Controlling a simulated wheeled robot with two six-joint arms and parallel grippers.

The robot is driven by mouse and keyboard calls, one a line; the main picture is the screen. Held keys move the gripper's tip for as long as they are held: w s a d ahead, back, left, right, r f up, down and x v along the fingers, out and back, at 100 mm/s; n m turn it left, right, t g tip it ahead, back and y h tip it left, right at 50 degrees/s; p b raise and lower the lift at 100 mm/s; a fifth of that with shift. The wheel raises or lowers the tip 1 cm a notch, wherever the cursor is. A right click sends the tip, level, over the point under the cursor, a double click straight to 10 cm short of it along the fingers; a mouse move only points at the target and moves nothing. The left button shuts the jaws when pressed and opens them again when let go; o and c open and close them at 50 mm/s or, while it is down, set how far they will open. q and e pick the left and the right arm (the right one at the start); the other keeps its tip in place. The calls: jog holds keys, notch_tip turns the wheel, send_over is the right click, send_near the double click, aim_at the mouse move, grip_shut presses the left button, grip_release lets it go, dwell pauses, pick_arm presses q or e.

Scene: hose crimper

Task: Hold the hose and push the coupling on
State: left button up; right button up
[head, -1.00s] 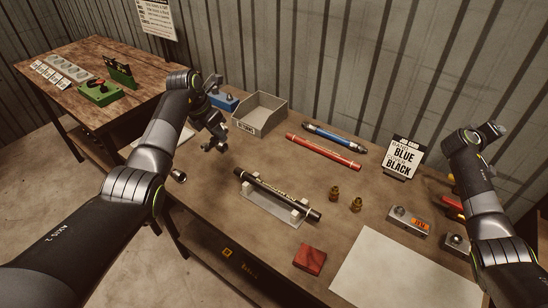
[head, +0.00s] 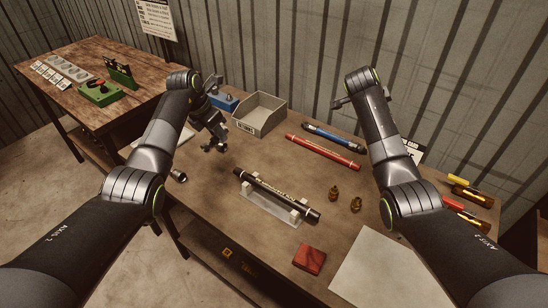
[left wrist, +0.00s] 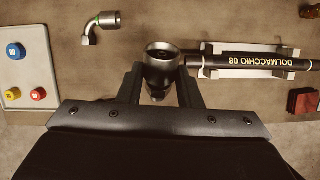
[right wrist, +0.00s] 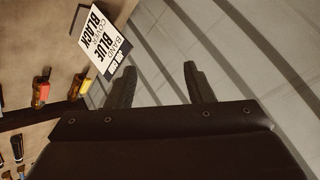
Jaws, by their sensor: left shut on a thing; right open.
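The black hose (head: 275,193) lies in a light cradle (head: 270,212) in the middle of the bench. Its yellow lettering shows in the left wrist view (left wrist: 245,62). My left gripper (head: 213,147) is shut on a metal coupling (left wrist: 160,58), beyond the hose's left end. In the left wrist view the coupling's side looks close to the hose end, but the head view shows a gap between gripper and hose. My right gripper is open and empty in its wrist view (right wrist: 160,82), facing the wall, away from the hose.
Two brass fittings (head: 333,192) and a red block (head: 309,259) sit near the hose. A red hose (head: 322,151), a blue hose (head: 333,137) and a grey bin (head: 260,114) stand behind. An elbow fitting (left wrist: 100,25) lies left. A sign (right wrist: 101,40) stands near my right gripper.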

jog(key=a+r+m+y, duration=0.1)
jog(key=a+r+m, duration=0.15)
jog(key=a, duration=0.45)
jog(key=a+r+m+y, duration=0.1)
jog(key=a+m, duration=0.2)
jog(key=a, duration=0.3)
jog(key=m+g+y, duration=0.2)
jog(key=g+y, duration=0.3)
jog(key=g, duration=0.2)
send_over(274, 190)
notch_tip(274, 190, down, 11)
notch_tip(274, 190, down, 11)
jog(key=shift+r, duration=0.1)
grip_shut()
